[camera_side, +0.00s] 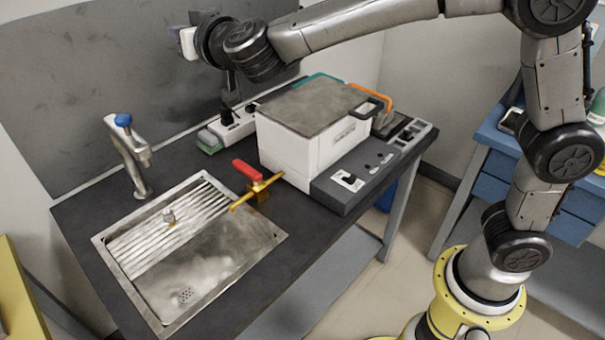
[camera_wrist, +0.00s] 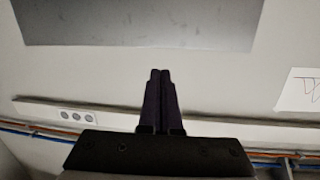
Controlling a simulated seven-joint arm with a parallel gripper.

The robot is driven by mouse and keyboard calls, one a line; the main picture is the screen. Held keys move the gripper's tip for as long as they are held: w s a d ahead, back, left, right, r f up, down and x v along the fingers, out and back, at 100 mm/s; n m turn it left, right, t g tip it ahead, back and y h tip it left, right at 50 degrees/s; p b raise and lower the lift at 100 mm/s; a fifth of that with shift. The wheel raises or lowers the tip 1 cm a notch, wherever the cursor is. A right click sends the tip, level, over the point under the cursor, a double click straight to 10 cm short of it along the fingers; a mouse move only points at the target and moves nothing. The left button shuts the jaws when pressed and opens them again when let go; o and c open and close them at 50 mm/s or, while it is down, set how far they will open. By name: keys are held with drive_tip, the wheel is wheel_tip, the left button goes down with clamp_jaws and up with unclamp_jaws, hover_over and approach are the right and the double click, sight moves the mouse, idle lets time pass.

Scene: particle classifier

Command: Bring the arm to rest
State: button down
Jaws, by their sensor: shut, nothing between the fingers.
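My gripper (camera_wrist: 160,74) shows in the wrist view with its two dark fingers together and nothing between them. Beyond it are a pale wall and a grey panel (camera_wrist: 140,22). In the side view my arm reaches in from the right at the top, and its wrist is high over the back of the dark bench (camera_side: 75,215). The wrist is above and behind the white box-shaped machine (camera_side: 290,150).
The metal sink (camera_side: 240,250) is set in the bench, with a blue-topped tap (camera_side: 130,155) behind it. A red-handled yellow valve (camera_side: 258,185) stands beside the machine. A power strip (camera_side: 228,128) lies near the wall. A blue cabinet (camera_side: 490,150) is at the right.

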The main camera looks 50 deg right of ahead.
drive_tip(key=s+d+r+t, duration=0.1)
drive_tip(key=s+d+r, duration=0.4)
drive_tip(key=d+r, duration=0.3)
drive_tip(key=s+d+n+y, duration=0.3)
drive_tip(key=s+d+y, duration=0.15)
drive_tip(key=s, duration=0.55)
drive_tip(key=s+d+f+g+h, duration=0.1)
drive_tip(key=s+f+g, duration=0.5)
drive_tip(key=s+f, duration=0.6)
drive_tip(key=s+d+f+g+h, duration=0.1)
drive_tip(key=s+d+f+g, duration=0.3)
drive_tip(key=s+f, duration=0.8)
drive_tip(key=shift+d+m+g, duration=0.35)
drive_tip(key=shift+m+g, duration=0.05)
drive_tip(key=shift+g, duration=0.5)
